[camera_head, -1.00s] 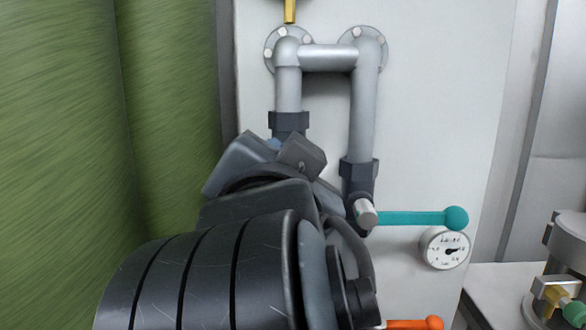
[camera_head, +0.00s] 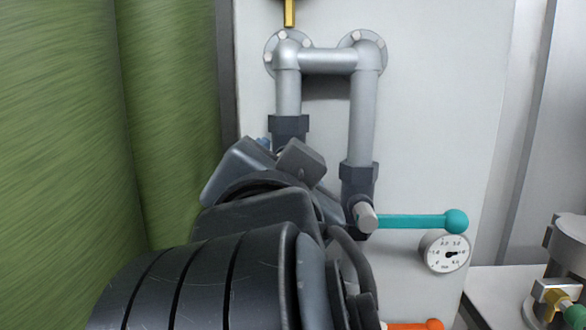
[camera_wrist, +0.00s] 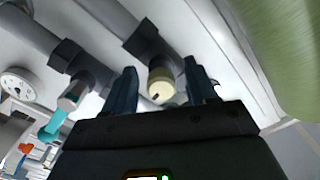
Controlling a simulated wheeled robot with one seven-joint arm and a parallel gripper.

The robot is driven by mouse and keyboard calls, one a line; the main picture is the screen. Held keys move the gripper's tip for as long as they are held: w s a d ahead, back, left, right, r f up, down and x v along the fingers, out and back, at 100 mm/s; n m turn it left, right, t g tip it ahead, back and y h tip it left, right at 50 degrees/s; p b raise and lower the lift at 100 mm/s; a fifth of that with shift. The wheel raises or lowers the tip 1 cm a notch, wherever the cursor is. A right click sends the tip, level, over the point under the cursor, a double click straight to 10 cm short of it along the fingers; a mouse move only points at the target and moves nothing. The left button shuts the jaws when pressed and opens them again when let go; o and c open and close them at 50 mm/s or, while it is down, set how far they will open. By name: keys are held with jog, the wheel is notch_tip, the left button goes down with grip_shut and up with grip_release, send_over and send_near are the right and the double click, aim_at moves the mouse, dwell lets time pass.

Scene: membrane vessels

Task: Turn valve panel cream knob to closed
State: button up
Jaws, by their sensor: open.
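The cream knob (camera_wrist: 161,84) shows in the wrist view, on the end of a dark valve body on a grey pipe. My gripper (camera_wrist: 163,82) is open, with one dark blue finger on each side of the knob. A gap shows between the knob and each finger; I cannot tell whether the fingertips reach past its face. In the head view my arm and wrist hide the knob. The white valve panel (camera_head: 440,110) stands behind it.
A teal lever (camera_head: 420,220) sticks out right from the neighbouring valve, above a round gauge (camera_head: 446,253). An orange lever (camera_head: 418,325) is lower down. Grey pipes (camera_head: 362,110) rise above. Green tanks (camera_head: 60,150) fill the left side.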

jog(key=s, duration=0.7)
jog(key=shift+s, duration=0.2)
jog(key=shift+a+f, duration=0.1)
jog(key=s+d+f+n+g+y+p, duration=0.1)
jog(key=s+d+f+n, duration=0.2)
jog(key=f, duration=0.4)
jog(key=d+f+n+y+p, duration=0.1)
jog(key=d+f+n, duration=0.25)
jog(key=f, duration=0.35)
jog(key=s+d+f+n+g+y+p, duration=0.1)
jog(key=s+d+f+n, duration=0.1)
jog(key=d+f, duration=0.4)
jog(key=s+d+f+p, duration=0.1)
jog(key=s+d, duration=0.2)
jog(key=s, duration=0.5)
jog(key=s+d+f+h+p, duration=0.1)
jog(key=s+d, duration=0.3)
jog(key=s, duration=0.4)
jog(key=s+d+f+m+g+h+p, duration=0.1)
jog(key=s+d+f, duration=0.1)
jog(key=s, duration=0.6)
jog(key=shift+d+f, duration=0.4)
jog(key=shift+d, duration=0.45)
